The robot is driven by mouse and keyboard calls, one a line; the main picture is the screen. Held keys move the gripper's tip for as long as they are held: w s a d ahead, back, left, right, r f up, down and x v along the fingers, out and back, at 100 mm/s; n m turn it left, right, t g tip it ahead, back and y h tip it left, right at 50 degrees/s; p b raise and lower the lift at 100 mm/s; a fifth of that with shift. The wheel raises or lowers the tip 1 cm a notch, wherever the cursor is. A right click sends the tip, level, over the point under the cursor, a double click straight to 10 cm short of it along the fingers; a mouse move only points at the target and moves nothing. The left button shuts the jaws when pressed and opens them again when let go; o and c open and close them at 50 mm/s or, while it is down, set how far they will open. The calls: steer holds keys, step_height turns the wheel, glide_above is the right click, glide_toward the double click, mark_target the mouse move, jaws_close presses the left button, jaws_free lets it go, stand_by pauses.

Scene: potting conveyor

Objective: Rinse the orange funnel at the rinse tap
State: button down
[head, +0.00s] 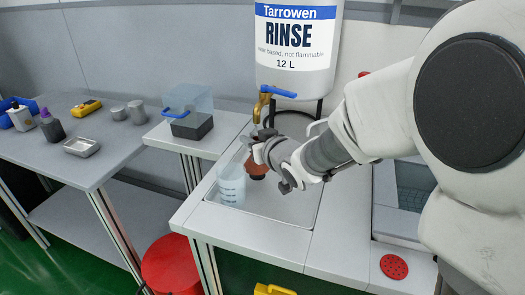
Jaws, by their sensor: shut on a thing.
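My gripper (258,150) is over the white sink, just below the brass rinse tap (262,103) with its blue lever. It is shut on the orange funnel (256,168), which looks reddish-brown and shows below the fingers. My wrist and fingers hide part of the funnel, so its exact tilt is hard to tell. The tap is on a white tank (296,45) labelled "RINSE 12 L". I cannot make out any water running.
A translucent measuring jug (231,186) stands in the sink (270,208), close left of the funnel. A clear box with a blue handle (188,108) stands left of the sink. A grey bench (55,170) holds bottles and small tins. A red stool (170,265) is in front.

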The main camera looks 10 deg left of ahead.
steer(key=shift+w+d, duration=0.2)
steer(key=shift+d, duration=0.1)
steer(key=shift+s, duration=0.1)
steer(key=s+d, duration=0.4)
steer(key=s, duration=0.2)
steer(key=shift+s+d+b, duration=0.2)
steer(key=shift+d+b, duration=0.1)
steer(key=shift+r, duration=0.1)
stand_by(1.3)
steer(key=s+d+r+p, duration=0.3)
steer(key=s+p, duration=0.1)
steer(key=shift+r, duration=0.4)
steer(key=shift+s, duration=0.1)
stand_by(0.6)
